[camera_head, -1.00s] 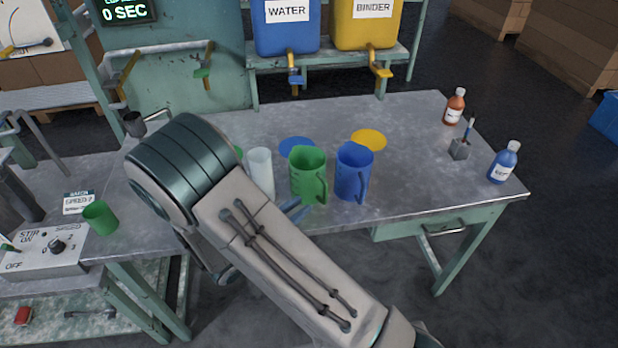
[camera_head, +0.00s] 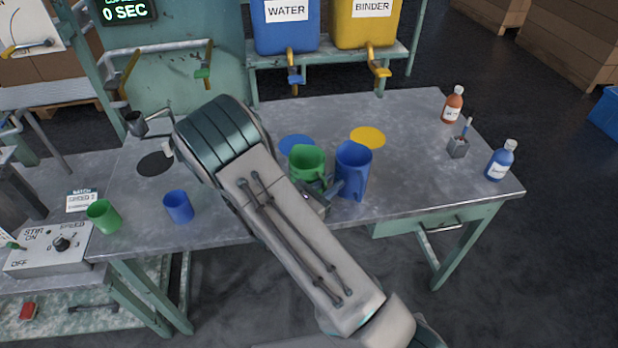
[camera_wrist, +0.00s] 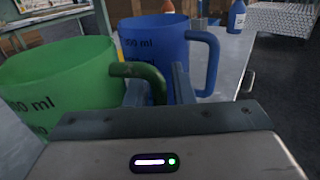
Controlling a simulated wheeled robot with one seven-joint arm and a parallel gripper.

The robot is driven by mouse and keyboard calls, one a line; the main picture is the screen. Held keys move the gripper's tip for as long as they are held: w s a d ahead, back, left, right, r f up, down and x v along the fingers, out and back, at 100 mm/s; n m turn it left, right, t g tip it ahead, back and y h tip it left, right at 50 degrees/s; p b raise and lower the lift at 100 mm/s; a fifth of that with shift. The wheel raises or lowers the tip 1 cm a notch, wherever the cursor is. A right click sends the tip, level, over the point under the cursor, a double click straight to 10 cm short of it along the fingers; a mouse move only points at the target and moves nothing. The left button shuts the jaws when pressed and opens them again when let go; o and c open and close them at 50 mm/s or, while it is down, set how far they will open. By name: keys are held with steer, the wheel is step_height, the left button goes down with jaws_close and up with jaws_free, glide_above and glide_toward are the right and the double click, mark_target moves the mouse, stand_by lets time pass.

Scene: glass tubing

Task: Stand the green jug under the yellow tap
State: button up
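The green jug (camera_head: 305,160) stands upright on the table, just in front of the blue disc and left of the blue jug (camera_head: 353,170). In the wrist view the green jug (camera_wrist: 60,85) fills the left side, its handle (camera_wrist: 150,72) pointing right. My gripper (camera_wrist: 158,88) is at this handle, its two fingers apart with the handle between them; a gap shows on the right side. In the head view my gripper (camera_head: 328,188) is low beside the green jug, partly hidden by my arm. The yellow tap (camera_head: 380,71) hangs under the BINDER tank, above and behind the yellow disc (camera_head: 368,138).
The blue jug (camera_wrist: 170,50) is close behind my right finger. A blue tap (camera_head: 294,77) hangs above the blue disc (camera_head: 297,145). A blue cup (camera_head: 178,206) and a green cup (camera_head: 104,216) stand left.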

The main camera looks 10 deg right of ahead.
jaws_close()
steer(key=shift+r, duration=0.1)
